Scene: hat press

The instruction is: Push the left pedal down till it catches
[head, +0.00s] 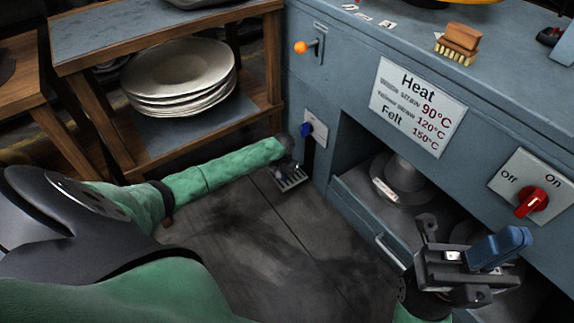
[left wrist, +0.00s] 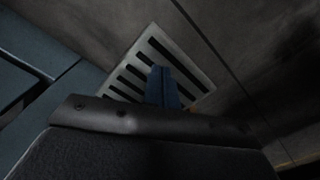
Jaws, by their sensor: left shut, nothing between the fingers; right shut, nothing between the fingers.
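The left pedal (head: 292,181) is a ribbed metal plate low beside the foot of the blue-grey press. It also shows in the left wrist view as a slatted grey plate (left wrist: 133,76). My left gripper (left wrist: 162,84) is shut and empty, its blue fingers overlapping the slats in that view. In the head view the left arm reaches down to the pedal, and the hand hides part of it. I cannot tell whether the fingertips touch the plate. My right gripper (head: 503,247) is shut and empty in front of the press, at lower right.
A blue-knobbed lever (head: 307,130) and an orange-knobbed lever (head: 303,47) are on the press (head: 335,85). A red switch (head: 532,202) is at right. A wooden shelf (head: 190,150) with stacked plates (head: 180,70) stands left. An open drawer (head: 365,215) juts out below.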

